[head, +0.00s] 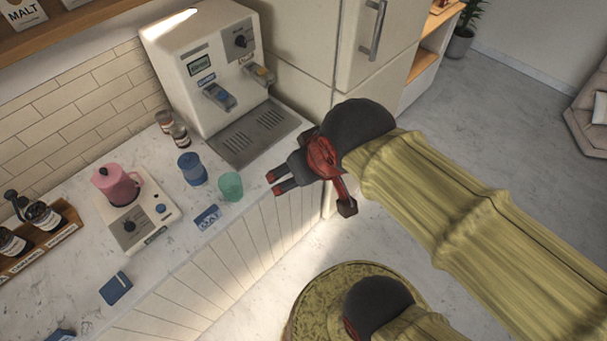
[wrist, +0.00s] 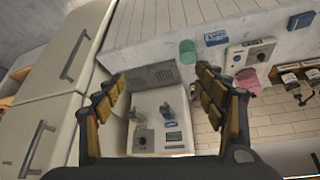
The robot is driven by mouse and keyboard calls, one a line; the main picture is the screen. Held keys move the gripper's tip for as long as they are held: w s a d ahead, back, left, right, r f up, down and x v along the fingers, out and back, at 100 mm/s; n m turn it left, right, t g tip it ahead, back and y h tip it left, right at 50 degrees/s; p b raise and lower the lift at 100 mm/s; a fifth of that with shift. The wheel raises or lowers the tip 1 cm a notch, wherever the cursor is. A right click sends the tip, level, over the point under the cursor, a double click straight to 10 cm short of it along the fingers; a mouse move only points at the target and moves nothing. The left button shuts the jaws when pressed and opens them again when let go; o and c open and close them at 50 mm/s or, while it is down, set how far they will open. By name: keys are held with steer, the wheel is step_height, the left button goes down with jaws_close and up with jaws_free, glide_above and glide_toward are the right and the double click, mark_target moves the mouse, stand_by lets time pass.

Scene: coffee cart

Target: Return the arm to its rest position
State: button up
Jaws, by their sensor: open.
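My gripper (head: 274,183) is open and empty in the head view, in front of the counter's front edge and to the right of the green cup. Its spread fingers also show in the wrist view (wrist: 160,92), with nothing between them that they touch. My arm in its yellow sleeve reaches in from the lower right of the head view.
The counter holds a white coffee machine (head: 207,75), a green cup (head: 230,186), a blue cup (head: 192,168), a pink pitcher (head: 117,187) on a small white appliance (head: 150,222), and bottles in a wooden rack (head: 38,250).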

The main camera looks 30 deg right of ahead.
steer(key=shift+s+a+r, duration=0.1)
steer(key=shift+s, duration=0.7)
step_height(320, 180, down, 9)
steer(key=b, duration=0.8)
steer(key=shift+r+b, duration=0.15)
steer(key=shift+b, duration=0.2)
